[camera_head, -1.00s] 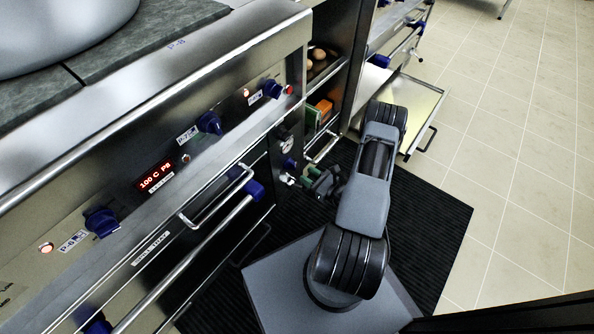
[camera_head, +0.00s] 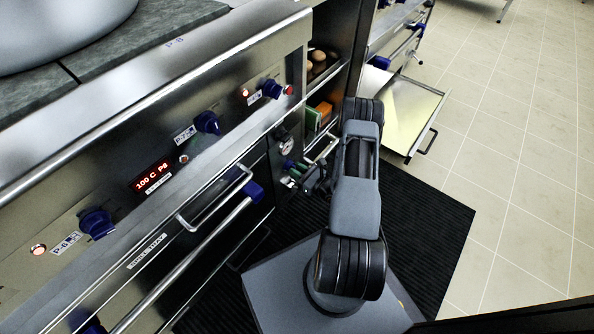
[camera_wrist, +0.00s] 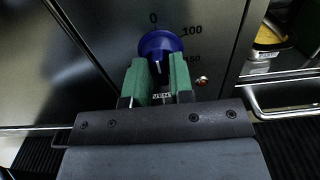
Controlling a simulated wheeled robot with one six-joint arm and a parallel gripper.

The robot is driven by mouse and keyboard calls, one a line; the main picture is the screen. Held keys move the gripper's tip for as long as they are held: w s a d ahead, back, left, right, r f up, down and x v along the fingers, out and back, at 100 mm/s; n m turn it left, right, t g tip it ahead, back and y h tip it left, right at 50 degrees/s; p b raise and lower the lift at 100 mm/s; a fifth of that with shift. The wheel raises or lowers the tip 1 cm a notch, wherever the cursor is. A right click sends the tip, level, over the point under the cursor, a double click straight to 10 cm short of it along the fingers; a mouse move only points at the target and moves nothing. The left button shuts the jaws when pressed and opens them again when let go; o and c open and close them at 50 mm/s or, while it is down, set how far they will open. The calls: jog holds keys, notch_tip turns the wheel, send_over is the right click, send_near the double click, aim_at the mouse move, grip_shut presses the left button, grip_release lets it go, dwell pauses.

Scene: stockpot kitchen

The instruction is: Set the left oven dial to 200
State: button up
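A blue dial (camera_wrist: 161,46) fills the top middle of the wrist view, on a steel panel marked 0, 100 and 150. Its pale pointer mark faces down in that picture. My gripper (camera_wrist: 159,68) has its two green fingers apart, at the dial's lower edge. I cannot tell whether they touch it. A label reading "VEN" shows between the fingers, partly covered. In the head view my gripper (camera_head: 297,173) is at the lower right of the stove front, by a round gauge (camera_head: 286,146); the dial there is mostly hidden.
Other blue dials labelled P-6 (camera_head: 97,224) and P-7 (camera_head: 207,123) sit on the stove front. A red display (camera_head: 153,176) reads 100 C P8. A steel handle bar (camera_head: 213,200) juts out left of my gripper. An open drawer (camera_head: 412,112) lies behind my arm.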

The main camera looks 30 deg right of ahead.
grip_shut()
jog(key=shift+m, duration=0.4)
jog(key=shift+f+m+p, duration=0.15)
jog(key=shift+m+p, duration=0.55)
jog(key=shift+m, duration=5.1)
jog(key=shift+f+m+p, duration=0.15)
jog(key=shift+m+p, duration=0.55)
jog(key=shift+m, duration=5.1)
jog(key=shift+f+m+p, duration=0.15)
jog(key=shift+m+p, duration=0.55)
jog(key=shift+m, duration=5.4)
